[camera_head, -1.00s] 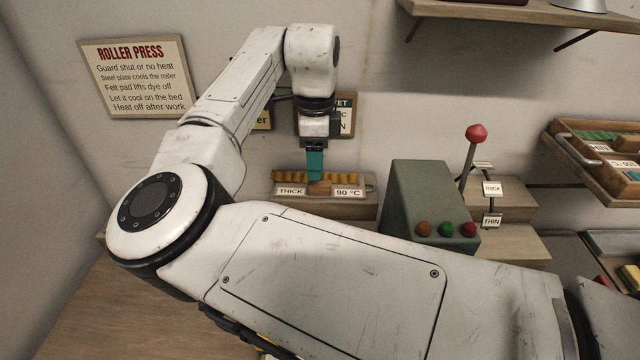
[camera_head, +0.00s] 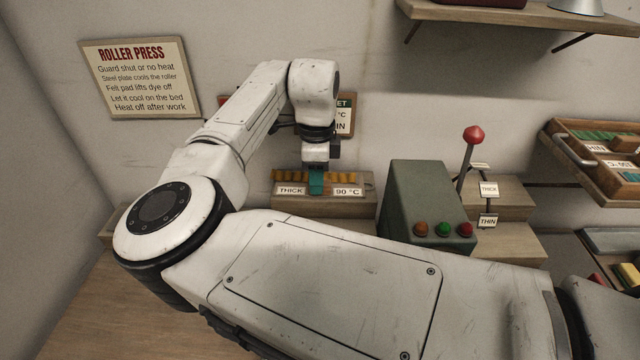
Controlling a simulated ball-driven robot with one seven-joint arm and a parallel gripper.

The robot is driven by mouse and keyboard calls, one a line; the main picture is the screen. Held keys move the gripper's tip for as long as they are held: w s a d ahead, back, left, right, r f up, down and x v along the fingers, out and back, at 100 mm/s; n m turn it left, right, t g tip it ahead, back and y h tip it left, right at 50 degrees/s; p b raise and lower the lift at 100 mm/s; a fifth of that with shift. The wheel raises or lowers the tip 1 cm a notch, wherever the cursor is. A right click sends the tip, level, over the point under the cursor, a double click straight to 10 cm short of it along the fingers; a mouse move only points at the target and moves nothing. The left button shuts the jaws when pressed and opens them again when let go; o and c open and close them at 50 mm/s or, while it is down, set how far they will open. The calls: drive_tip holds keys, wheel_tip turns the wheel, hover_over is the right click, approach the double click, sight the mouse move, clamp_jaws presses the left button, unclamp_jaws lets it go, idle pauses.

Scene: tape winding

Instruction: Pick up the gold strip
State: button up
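The gold strip (camera_head: 290,176) lies lengthwise along the top of a wooden block (camera_head: 322,208) against the back wall. The block carries labels reading THICK and 90 °C. My gripper (camera_head: 316,183) points straight down at the middle of the strip, with its teal finger in front of the strip and overlapping it. The finger hides that middle part, so I cannot tell whether it touches or grips the strip. Only one finger face shows, so the opening between the fingers is hidden.
A tray (camera_head: 590,155) hangs at the right. My forearm covers the foreground.

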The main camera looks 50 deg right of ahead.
clamp_jaws()
